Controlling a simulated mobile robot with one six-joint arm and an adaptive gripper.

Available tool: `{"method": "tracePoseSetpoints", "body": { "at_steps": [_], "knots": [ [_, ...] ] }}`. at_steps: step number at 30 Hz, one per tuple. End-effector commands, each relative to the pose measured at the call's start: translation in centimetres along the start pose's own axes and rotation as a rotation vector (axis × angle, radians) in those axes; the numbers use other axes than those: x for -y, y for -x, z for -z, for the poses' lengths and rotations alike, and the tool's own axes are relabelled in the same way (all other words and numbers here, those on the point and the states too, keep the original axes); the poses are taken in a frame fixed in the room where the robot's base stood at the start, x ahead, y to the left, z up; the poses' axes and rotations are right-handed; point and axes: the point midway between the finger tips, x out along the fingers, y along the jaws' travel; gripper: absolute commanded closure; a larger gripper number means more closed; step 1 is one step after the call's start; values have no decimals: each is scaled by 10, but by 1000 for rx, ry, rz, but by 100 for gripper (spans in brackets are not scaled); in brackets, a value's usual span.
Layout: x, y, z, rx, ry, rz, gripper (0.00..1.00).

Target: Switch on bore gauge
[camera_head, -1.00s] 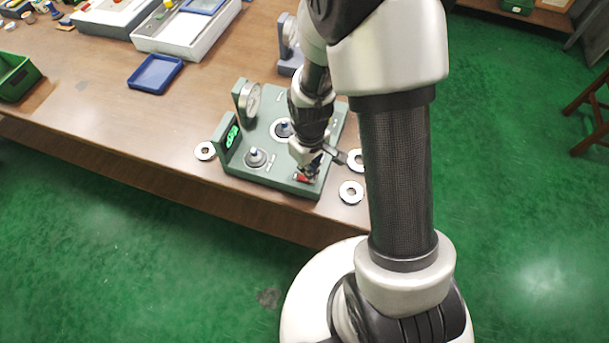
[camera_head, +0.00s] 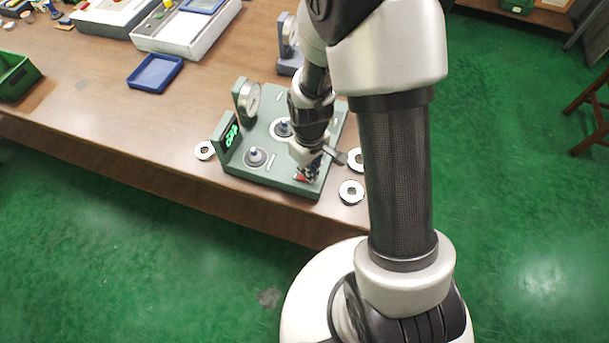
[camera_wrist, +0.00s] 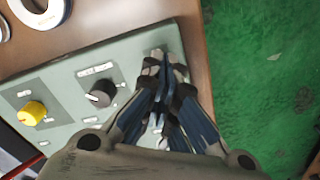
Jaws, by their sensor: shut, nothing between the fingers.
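The bore gauge (camera_head: 285,183) is a green bench unit with a round dial (camera_head: 249,98), two plugs and an upright display (camera_head: 231,138) showing lit green marks. My gripper (camera_head: 306,174) is shut and empty, low over the front right corner of the unit. A small red part (camera_head: 299,178) shows beside the fingertips; I cannot tell if they touch it. In the wrist view the shut fingers (camera_wrist: 162,64) cover the panel's right end, right of a black knob (camera_wrist: 101,94) and a yellow knob (camera_wrist: 32,113). What lies directly under the fingers is hidden.
Metal rings lie on the table (camera_head: 110,115) beside the unit, one at left (camera_head: 204,150) and two at right, including one (camera_head: 351,192) near the edge. A blue tray (camera_head: 155,74) and a green bin (camera_head: 17,75) stand farther left. A grey device (camera_head: 287,45) stands behind.

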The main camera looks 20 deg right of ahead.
Motion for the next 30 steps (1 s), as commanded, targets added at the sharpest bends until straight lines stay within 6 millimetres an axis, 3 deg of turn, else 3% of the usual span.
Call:
{"method": "tracePoseSetpoints", "body": {
  "at_steps": [30],
  "knots": [
    [0, -15, 0, 0, 0, 0, 100]
  ]
}}
